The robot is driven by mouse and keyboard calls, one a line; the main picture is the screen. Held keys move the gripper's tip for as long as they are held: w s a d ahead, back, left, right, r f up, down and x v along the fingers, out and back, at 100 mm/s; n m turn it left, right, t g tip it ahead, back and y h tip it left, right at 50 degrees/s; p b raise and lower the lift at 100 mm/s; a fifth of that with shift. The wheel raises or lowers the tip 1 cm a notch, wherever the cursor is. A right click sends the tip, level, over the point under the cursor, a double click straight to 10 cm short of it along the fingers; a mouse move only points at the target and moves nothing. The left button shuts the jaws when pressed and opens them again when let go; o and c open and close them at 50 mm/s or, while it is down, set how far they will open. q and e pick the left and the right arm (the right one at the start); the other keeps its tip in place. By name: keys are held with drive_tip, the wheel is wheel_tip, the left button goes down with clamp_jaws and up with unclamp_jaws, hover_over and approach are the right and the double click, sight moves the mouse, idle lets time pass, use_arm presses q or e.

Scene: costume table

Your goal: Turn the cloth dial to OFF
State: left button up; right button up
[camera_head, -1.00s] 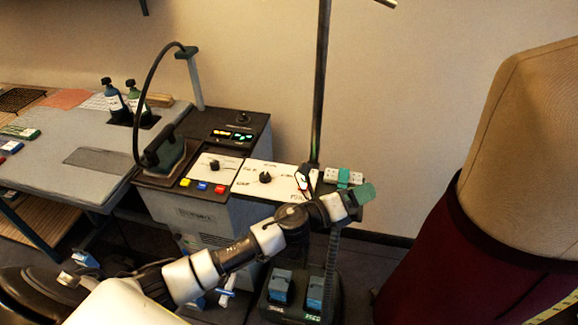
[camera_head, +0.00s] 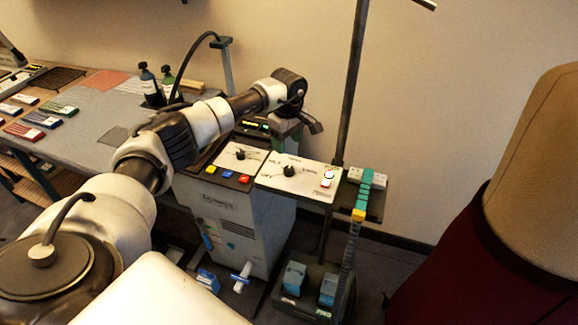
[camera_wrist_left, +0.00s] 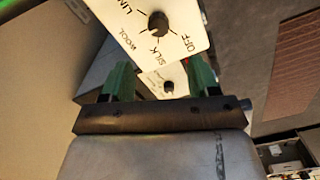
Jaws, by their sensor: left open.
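In the left wrist view, a black round dial (camera_wrist_left: 157,22) sits on a white panel (camera_wrist_left: 190,18) lettered LIN, WOOL, SILK and OFF. I cannot tell which mark it points to. In the head view, a black dial (camera_head: 289,170) sits on the right white panel (camera_head: 313,190), and another (camera_head: 240,154) on the left one; their lettering is too small to read. My left gripper (camera_head: 295,132) is above and behind these panels. In the wrist view its green fingers (camera_wrist_left: 160,82) are open and apart, with a second small dial (camera_wrist_left: 168,87) visible between them.
A dark pole (camera_head: 352,90) and power strip (camera_head: 367,180) stand right of the panels. Yellow, blue and red buttons (camera_head: 228,174) line the left panel's front edge. Bottles (camera_head: 150,85) are on the bench at left. A dress form (camera_head: 535,150) fills the right.

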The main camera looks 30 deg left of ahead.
sight(289, 168)
use_arm(q)
drive_tip(key=f+p, duration=0.1)
drive_tip(key=f, duration=0.3)
drive_tip(key=f+p, duration=0.1)
drive_tip(key=f, duration=0.3)
drive_tip(key=shift+d+f, duration=0.2)
drive_tip(key=shift+f, duration=0.9)
drive_tip(key=shift+c, duration=0.3)
drive_tip(key=c, duration=0.8)
drive_tip(key=shift+c, duration=0.2)
